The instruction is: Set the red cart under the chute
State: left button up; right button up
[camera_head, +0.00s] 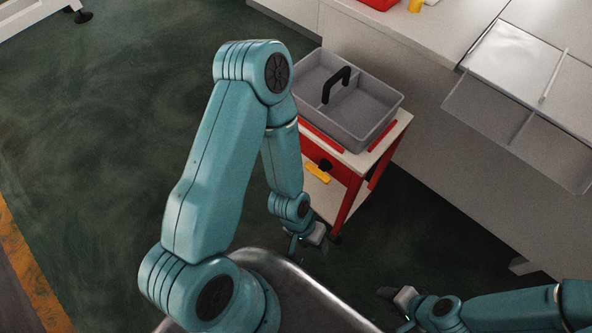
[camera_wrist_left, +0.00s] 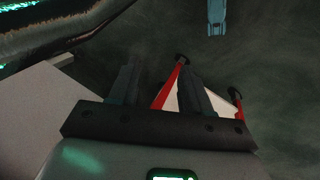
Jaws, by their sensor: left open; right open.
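The red cart (camera_head: 345,205) stands on the floor at centre, with a pale top, red posts and a lower shelf. A grey two-compartment tray (camera_head: 372,128) with a black handle sits on its top. My left gripper (camera_head: 302,245) is open, low beside the cart's near-left side. In the left wrist view, my open fingers (camera_wrist_left: 158,78) appear on either side of a red post of the cart (camera_wrist_left: 168,88); contact cannot be told. My right gripper (camera_head: 390,297) is open and empty, apart from the cart.
A long pale counter (camera_head: 420,40) runs along the back and right, behind the cart. A red item and a yellow item (camera_head: 415,5) sit on it. Dark green floor (camera_head: 110,130) is open at left.

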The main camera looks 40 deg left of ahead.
pick_arm(q)
jog(key=s+a+f+n+h+b, duration=0.2)
jog(key=a+f+n+h+b, duration=0.45)
jog(key=a+n+b, duration=0.65)
jog(key=w+a+r+n+t+y+b, duration=0.35)
jog(key=a+n+t, duration=0.55)
jog(key=a, duration=0.3)
jog(key=w+a+r+n+t+y+b, duration=0.2)
jog(key=a+r+n+t+b, duration=0.3)
jog(key=a+n+t, duration=0.55)
jog(key=w+d, duration=0.1)
jog(key=w, duration=0.4)
jog(key=w+d+m+g+b, duration=0.1)
jog(key=w, duration=0.4)
jog(key=w+d+g, duration=0.1)
jog(key=w, duration=0.4)
jog(key=shift+w+r+m+g+b, duration=0.15)
jog(key=shift+m+g+b, duration=0.1)
jog(key=shift+b, duration=0.15)
jog(key=shift+d, duration=0.1)
grip_shut()
